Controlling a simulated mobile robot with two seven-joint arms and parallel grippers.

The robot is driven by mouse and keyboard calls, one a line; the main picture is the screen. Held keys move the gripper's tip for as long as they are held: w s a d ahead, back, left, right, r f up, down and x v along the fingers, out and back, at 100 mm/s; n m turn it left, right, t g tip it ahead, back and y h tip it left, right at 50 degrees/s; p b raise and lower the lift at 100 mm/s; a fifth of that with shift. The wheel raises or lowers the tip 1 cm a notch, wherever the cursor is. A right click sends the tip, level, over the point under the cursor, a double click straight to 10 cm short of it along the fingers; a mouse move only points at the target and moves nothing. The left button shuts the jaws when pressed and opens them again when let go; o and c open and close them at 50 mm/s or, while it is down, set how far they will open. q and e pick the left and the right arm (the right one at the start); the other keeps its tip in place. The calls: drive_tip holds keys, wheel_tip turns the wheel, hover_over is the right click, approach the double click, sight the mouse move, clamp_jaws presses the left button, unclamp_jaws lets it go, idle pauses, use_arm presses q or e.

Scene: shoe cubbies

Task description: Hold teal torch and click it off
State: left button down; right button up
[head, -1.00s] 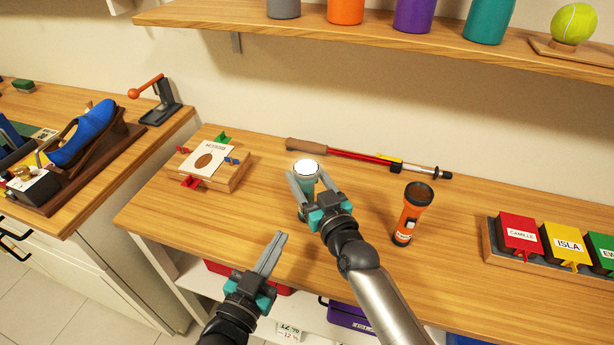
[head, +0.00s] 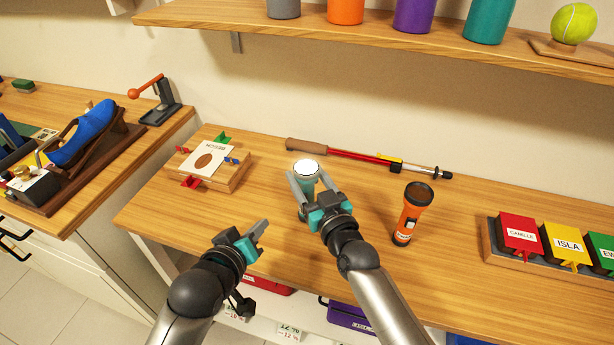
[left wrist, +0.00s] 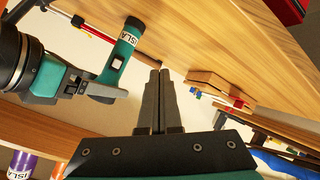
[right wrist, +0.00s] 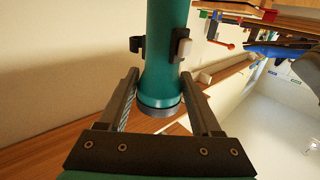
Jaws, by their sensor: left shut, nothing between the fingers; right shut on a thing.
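The teal torch (head: 308,184) stands upright in my right gripper (head: 303,190), with its round lens facing up and bright white. In the right wrist view the torch (right wrist: 166,60) is between the two fingers, with a dark switch housing on its side. In the left wrist view the torch (left wrist: 121,52) shows an ISLA label and a pale switch button facing my left gripper. My left gripper (head: 262,229) is shut and empty, left of and below the torch in the head view, apart from it. Its closed fingertips also show in the left wrist view (left wrist: 159,75).
An orange torch (head: 411,214) stands right of my right gripper. A red pole (head: 362,156) lies behind the teal torch. A wooden block with a card (head: 232,179) is at left, labelled boxes (head: 520,235) at right. A shelf (head: 380,42) runs above.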

use_arm(q)
drive_tip(key=s+g, duration=0.1)
drive_tip(key=s+d+n+g+h, duration=0.1)
drive_tip(key=s+d+g, duration=0.1)
drive_tip(key=shift+s+d+r, duration=0.1)
drive_tip(key=shift+d+r, duration=0.05)
drive_tip(key=shift+r, duration=0.2)
drive_tip(key=shift+n+g+h, duration=0.3)
drive_tip(key=shift+g, duration=0.5)
drive_tip(key=shift+w+d+r, duration=0.1)
drive_tip(key=shift+w+d, duration=0.55)
drive_tip(key=shift+w, duration=0.5)
drive_tip(key=shift+w+d+f, duration=0.1)
drive_tip(key=shift+w+d, duration=0.6)
drive_tip(key=shift+w, duration=0.45)
drive_tip(key=shift+w+d+r, duration=0.1)
drive_tip(key=shift+w+d, duration=0.55)
drive_tip(key=shift+w, duration=0.5)
drive_tip(key=shift+w, duration=0.1)
drive_tip(key=shift+w+d, duration=0.2)
drive_tip(key=shift+w, duration=0.1)
drive_tip(key=shift+w+d, duration=0.1)
drive_tip(key=shift+w, duration=0.2)
drive_tip(key=shift+s+a, duration=0.3)
drive_tip(key=shift+s, duration=0.4)
